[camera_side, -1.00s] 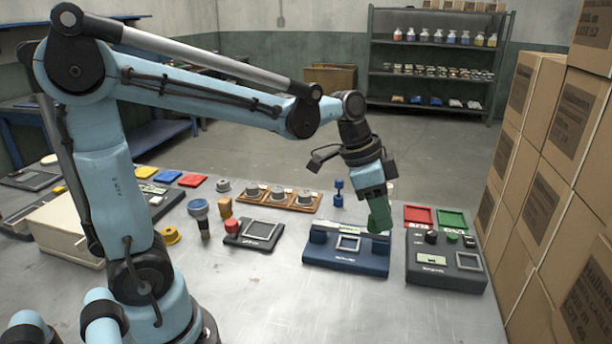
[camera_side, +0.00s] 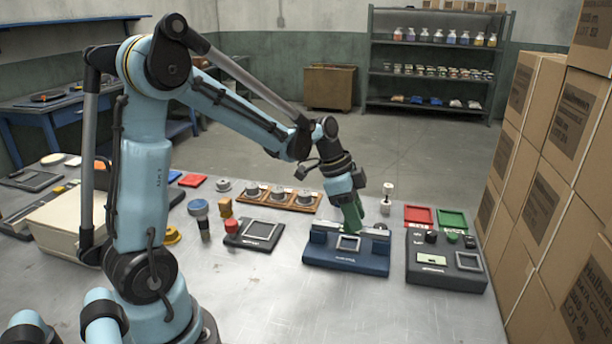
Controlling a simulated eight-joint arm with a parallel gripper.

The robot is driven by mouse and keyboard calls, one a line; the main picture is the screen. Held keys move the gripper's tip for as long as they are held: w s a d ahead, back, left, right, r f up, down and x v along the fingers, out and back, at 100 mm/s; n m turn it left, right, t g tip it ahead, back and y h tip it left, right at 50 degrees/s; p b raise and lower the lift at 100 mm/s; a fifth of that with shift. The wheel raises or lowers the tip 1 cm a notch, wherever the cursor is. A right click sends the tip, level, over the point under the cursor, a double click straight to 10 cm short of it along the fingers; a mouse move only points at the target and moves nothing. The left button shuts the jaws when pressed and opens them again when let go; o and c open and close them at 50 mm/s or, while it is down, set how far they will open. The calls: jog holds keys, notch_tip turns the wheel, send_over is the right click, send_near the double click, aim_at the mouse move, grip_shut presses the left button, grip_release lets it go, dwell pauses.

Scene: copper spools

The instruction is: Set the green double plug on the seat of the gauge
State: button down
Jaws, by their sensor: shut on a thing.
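My gripper (camera_side: 352,206) points down over the back of a blue device (camera_side: 346,261), which looks like the gauge. A green piece, which seems to be the green double plug (camera_side: 352,217), is at the end of my gripper, which is shut on it. Its outline merges with the fingers, so its ends are hard to make out. The blue device has dark raised blocks and a square light-framed window in front. I cannot tell whether the green piece touches it.
A white double plug (camera_side: 387,195) stands behind the blue device. A dark grey device (camera_side: 444,268) with knobs stands to the right, with red (camera_side: 419,215) and green (camera_side: 451,219) trays behind it. Stacked cartons (camera_side: 545,180) border the right side. The front tabletop is clear.

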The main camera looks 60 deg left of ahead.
jog(key=shift+f, duration=2)
jog(key=shift+f, duration=0.3)
jog(key=c, duration=0.8)
grip_release()
jog(key=shift+r, duration=0.1)
jog(key=shift+r, duration=0.3)
jog(key=v, duration=1.2)
jog(key=shift+s+d+f+n+t+y, duration=0.25)
jog(key=shift+s+d+n+t+y, duration=0.35)
jog(key=shift+s+d+n, duration=0.95)
jog(key=shift+s+d+f+n+t+y, duration=0.4)
jog(key=shift+s+d+n+t, duration=0.35)
jog(key=shift+s+d+n, duration=0.85)
jog(key=shift+s+d+f+n+t+y, duration=0.15)
jog(key=shift+s+d+n+t+y, duration=0.5)
jog(key=shift+s+d+n, duration=0.9)
